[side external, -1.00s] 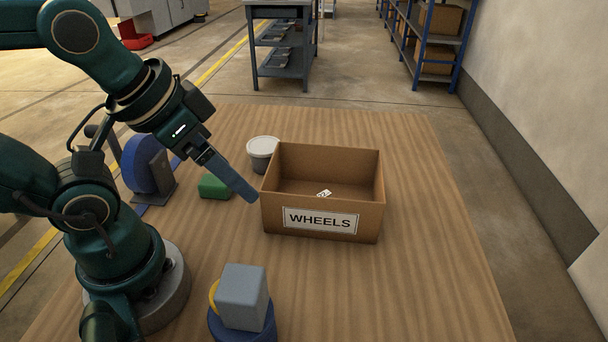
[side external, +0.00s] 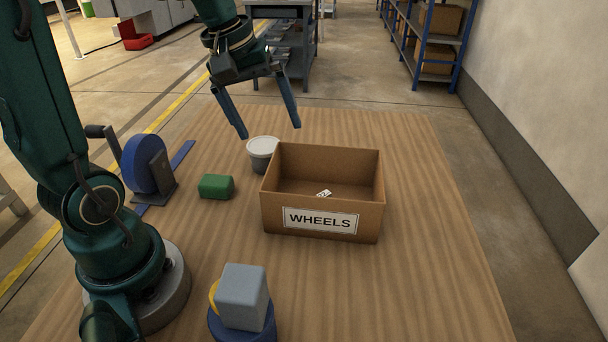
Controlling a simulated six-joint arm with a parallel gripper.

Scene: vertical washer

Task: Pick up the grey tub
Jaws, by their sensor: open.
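The grey tub (side external: 261,160) stands upright on the wooden table, close by the back left corner of the cardboard box. It has a pale lid and a darker grey body; its right lower side is partly hidden by the box. My gripper (side external: 269,132) is open and empty, pointing down. Its two fingers are spread wide, and in the picture their tips show above the tub's lid, one to the left and one to the right. The fingers do not appear to touch the tub.
The open cardboard box (side external: 310,187) labelled WHEELS holds a small white tag (side external: 324,194). A green block (side external: 216,187) lies left of the box. A blue wheel device (side external: 147,165) stands further left. A grey block (side external: 243,293) sits on a blue round base (side external: 228,331) in front. The table's right side is clear.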

